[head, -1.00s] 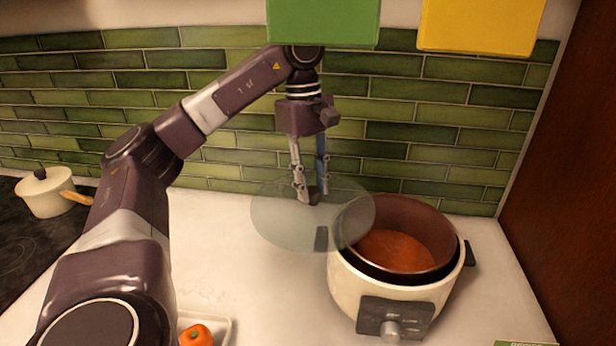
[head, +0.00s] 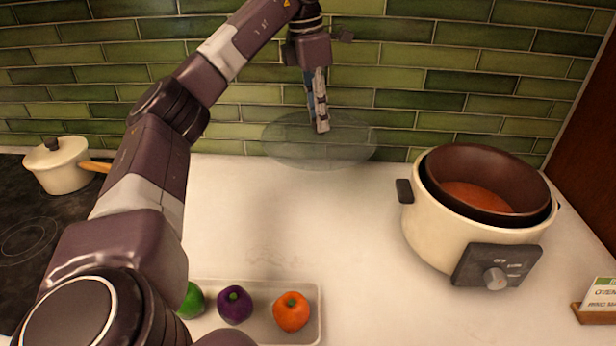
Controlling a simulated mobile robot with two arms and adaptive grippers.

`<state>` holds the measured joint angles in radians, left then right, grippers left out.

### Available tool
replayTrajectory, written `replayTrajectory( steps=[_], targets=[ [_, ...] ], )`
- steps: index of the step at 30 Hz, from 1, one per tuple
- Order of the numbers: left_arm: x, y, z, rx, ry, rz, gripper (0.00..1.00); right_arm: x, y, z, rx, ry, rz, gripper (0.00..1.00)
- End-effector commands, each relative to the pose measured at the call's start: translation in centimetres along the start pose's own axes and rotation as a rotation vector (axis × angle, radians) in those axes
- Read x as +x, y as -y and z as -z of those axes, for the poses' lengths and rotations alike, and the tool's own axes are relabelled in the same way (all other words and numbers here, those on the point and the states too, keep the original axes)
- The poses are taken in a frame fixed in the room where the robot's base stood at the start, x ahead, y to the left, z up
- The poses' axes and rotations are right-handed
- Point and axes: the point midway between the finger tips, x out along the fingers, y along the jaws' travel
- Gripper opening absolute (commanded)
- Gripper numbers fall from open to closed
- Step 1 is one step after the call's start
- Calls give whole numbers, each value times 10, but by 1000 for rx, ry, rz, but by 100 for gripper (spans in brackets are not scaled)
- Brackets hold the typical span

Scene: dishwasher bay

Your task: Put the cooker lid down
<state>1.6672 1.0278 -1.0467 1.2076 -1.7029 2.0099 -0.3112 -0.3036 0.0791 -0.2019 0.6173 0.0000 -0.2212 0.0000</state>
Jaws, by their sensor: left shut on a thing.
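The cooker lid (head: 290,145) is a round, see-through glass disc with a dark knob, held in the air over the back of the counter, close to the green tiled wall. My left gripper (head: 322,128) points down and is shut on the lid's knob, which its fingers mostly hide. The cooker (head: 430,225) is cream with a dark inner pot of orange-red food; it stands uncovered to the right, apart from the lid. My right gripper is not in the view.
A tray (head: 316,325) at the front holds a green, a purple and an orange vegetable. A cream saucepan (head: 62,170) stands on the black hob (head: 30,225) at left. A small sign (head: 600,300) stands at far right. The white counter (head: 320,220) between tray and cooker is clear.

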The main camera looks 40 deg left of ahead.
Motion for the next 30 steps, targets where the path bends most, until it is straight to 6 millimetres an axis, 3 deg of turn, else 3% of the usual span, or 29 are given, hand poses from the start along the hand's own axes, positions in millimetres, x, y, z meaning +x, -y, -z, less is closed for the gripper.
replayTrajectory(
  steps=[1, 5, 15, 22, 30],
  targets=[
    [17, 0, 3, 0, -2, 3, 0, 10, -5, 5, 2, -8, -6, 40],
    [49, 0, 9, 1, -4, 3, 0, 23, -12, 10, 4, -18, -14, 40],
    [123, 0, 21, 1, -3, 1, 0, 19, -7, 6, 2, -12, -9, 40],
    [144, 0, 23, 2, 0, 0, 0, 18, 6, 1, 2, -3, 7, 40],
    [180, 0, 29, 2, -1, 0, 0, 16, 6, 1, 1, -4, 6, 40]
  ],
)
